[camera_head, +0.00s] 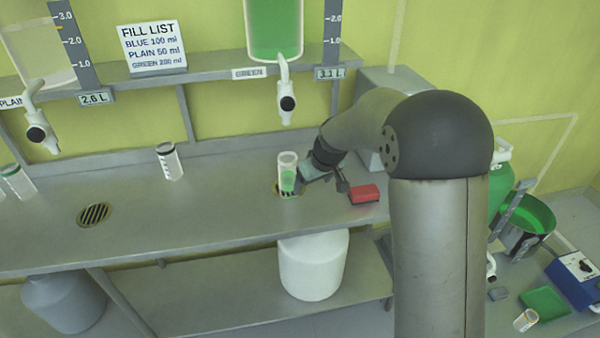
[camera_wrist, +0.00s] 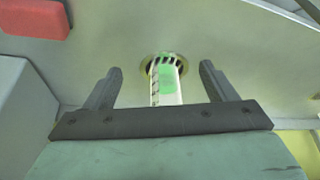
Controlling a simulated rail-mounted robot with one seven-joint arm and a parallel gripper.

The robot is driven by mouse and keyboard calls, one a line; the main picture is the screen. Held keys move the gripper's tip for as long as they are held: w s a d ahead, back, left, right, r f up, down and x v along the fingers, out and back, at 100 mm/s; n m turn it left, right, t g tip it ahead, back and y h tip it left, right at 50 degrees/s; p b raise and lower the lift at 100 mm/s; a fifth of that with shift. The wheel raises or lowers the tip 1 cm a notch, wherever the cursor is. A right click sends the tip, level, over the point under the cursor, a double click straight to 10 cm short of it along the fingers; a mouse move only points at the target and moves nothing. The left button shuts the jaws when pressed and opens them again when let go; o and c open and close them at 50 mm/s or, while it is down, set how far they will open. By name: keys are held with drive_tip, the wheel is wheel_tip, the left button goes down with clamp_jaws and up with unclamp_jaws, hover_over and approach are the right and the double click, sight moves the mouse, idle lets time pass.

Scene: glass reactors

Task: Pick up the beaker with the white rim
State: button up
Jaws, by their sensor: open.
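The beaker with the white rim (camera_head: 288,172) stands upright over a drain on the steel bench, under the green tank's tap, with green liquid inside. My gripper (camera_head: 303,176) is beside it at its right in the head view. In the wrist view, my gripper's two fingers (camera_wrist: 160,72) are open and spread apart. The beaker (camera_wrist: 166,84) shows between them, with a clear gap on each side. Part of its near end is hidden behind the gripper's dark crossbar. I cannot tell how far the fingers reach along it.
A black-rimmed beaker (camera_head: 169,162) and a green-rimmed one (camera_head: 17,181) stand further left. A red block (camera_head: 364,194) lies right of my gripper. The green tank's tap (camera_head: 286,98) hangs above the beaker. A free drain (camera_head: 94,215) is at left.

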sight(288, 166)
drive_tip(key=w+a+p, duration=0.1)
drive_tip(key=w+a, duration=0.1)
drive_tip(key=w, duration=0.1)
drive_tip(key=w+a+p, duration=0.1)
drive_tip(key=w+a, duration=0.1)
drive_tip(key=w, duration=0.1)
drive_tip(key=w+a+p, duration=0.1)
drive_tip(key=w+a, duration=0.1)
drive_tip(key=w, duration=0.2)
drive_tip(key=shift+a, duration=0.4)
drive_tip(key=p+x, duration=0.1)
drive_tip(key=x, duration=0.4)
drive_tip(key=shift+c, duration=0.4)
drive_tip(key=c, duration=1.1)
drive_tip(key=shift+r, duration=0.1)
